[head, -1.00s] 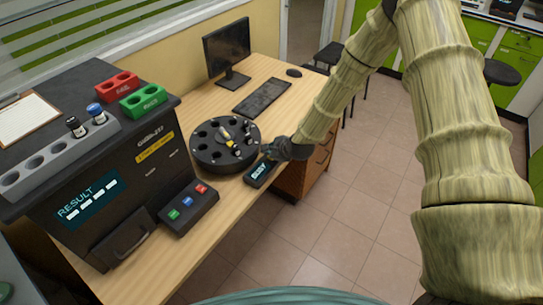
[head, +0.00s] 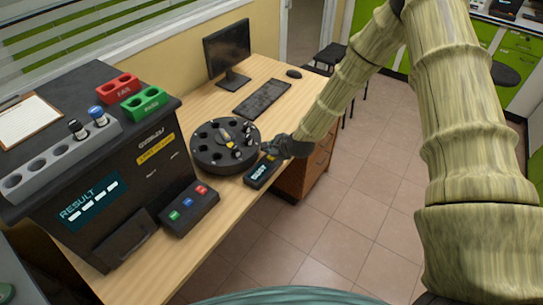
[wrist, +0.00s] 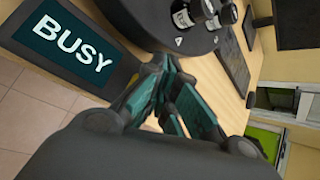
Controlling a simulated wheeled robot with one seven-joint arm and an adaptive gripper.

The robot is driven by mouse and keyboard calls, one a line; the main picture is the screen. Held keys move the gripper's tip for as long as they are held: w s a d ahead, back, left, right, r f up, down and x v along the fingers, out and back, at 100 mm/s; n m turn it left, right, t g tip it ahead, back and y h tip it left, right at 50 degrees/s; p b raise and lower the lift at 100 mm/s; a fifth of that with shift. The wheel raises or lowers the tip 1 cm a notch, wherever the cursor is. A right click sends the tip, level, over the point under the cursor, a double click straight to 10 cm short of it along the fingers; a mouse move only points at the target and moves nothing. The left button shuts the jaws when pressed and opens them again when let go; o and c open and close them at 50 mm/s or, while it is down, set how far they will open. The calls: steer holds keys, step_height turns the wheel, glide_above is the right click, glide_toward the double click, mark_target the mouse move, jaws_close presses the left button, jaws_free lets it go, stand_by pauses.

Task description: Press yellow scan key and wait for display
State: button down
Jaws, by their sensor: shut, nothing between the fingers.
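The scanner (head: 261,171) is a small dark box at the table's right edge, beside the round carousel. Its display (wrist: 66,42) reads "BUSY" in the wrist view. A small bit of yellow, likely the scan key (head: 271,156), shows at the scanner's far end beside my gripper. My gripper (head: 275,150) is shut and empty, its fingertips at that end of the scanner. In the wrist view my gripper (wrist: 160,75) hides the key, so I cannot tell whether the fingers touch it.
The black carousel (head: 222,160) holds several vials close to my gripper. A large analyser (head: 120,165) with a "RESULT" screen stands at the left. A button box (head: 189,213) sits in front of it. A keyboard (head: 262,98) and monitor (head: 227,52) are behind.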

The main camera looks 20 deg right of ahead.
mark_target(269, 158)
steer(key=shift+r, duration=0.1)
steer(key=shift+r+p, duration=1.3)
steer(key=shift+r, duration=1.15)
steer(key=shift+f, duration=0.1)
steer(key=s+a+f+n+g+h+b, duration=0.1)
steer(key=s+f+n+g, duration=0.1)
steer(key=s+f+n, duration=0.65)
steer(key=s+a+f+n+g+b, duration=0.15)
steer(key=s+f, duration=0.45)
steer(key=s, duration=0.7)
steer(key=s+d+f+n+g+h, duration=0.1)
steer(key=s+n, duration=0.5)
steer(key=s, duration=0.7)
steer(key=s+d+f+n+g+h, duration=0.1)
steer(key=s+f+n+g, duration=0.3)
steer(key=s, duration=0.9)
steer(key=d+n+b, duration=0.1)
steer(key=n, duration=0.1)
steer(key=shift+s+d+n, duration=0.15)
steer(key=shift+s+n, duration=0.1)
steer(key=shift+n, duration=0.05)
